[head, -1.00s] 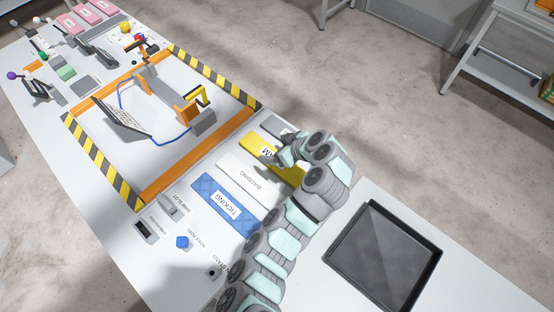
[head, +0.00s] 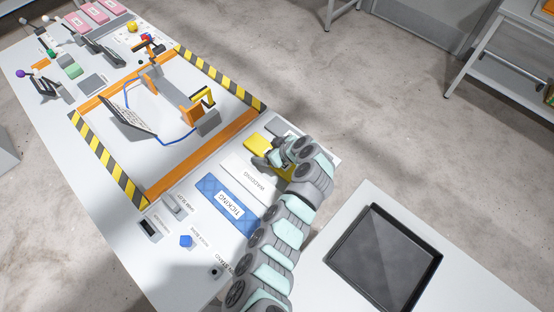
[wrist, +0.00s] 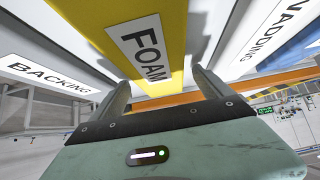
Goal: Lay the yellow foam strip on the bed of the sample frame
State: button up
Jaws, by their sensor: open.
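The yellow foam strip (head: 257,143) lies in the row of material strips beside the frame, partly hidden by my gripper. In the wrist view the strip (wrist: 165,22) fills the upper middle, with its white FOAM label towards me. My gripper (head: 271,160) is at the strip; in the wrist view it is open (wrist: 161,77), with one finger on each side of the strip. Whether the fingers touch it cannot be told. The sample frame (head: 215,151), with orange bars and yellow-black striped sides, lies left of the row. Its pale bed (head: 180,95) is partly bare.
The WADDING strip (head: 238,169) and blue TICKING strip (head: 207,188) lie beside the foam; the BACKING strip (wrist: 45,72) is on its other side. A tilted panel (head: 122,112), blue cord (head: 170,142) and orange-grey bracket (head: 207,123) occupy part of the bed. A black tray (head: 436,257) stands right.

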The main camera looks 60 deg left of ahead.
jog(key=shift+c, duration=0.2)
jog(key=c, duration=1.5)
jog(key=shift+r, duration=0.1)
notch_tip(320, 180, up, 20)
